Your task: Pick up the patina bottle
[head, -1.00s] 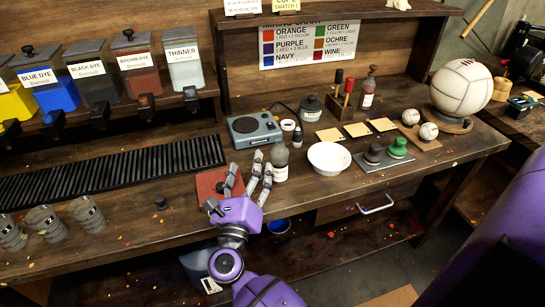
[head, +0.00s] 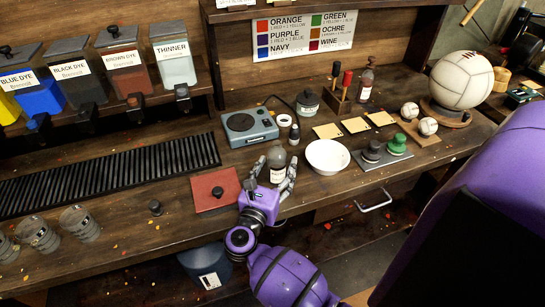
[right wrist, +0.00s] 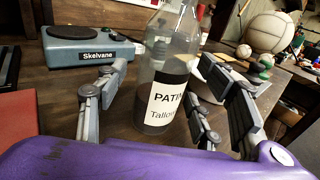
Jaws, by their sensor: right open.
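The patina bottle (head: 277,163) is a clear bottle with dark liquid and a white label, standing upright on the wooden bench. My right gripper (head: 273,177) is open, with fingers on both sides of the bottle. In the right wrist view gaps show between the bottle and the fingers on either side. My left gripper is not in view.
A white bowl (head: 327,157) stands close to the right of the bottle. A red pad (head: 214,190) with a black knob lies to the left. The bench's front edge is near.

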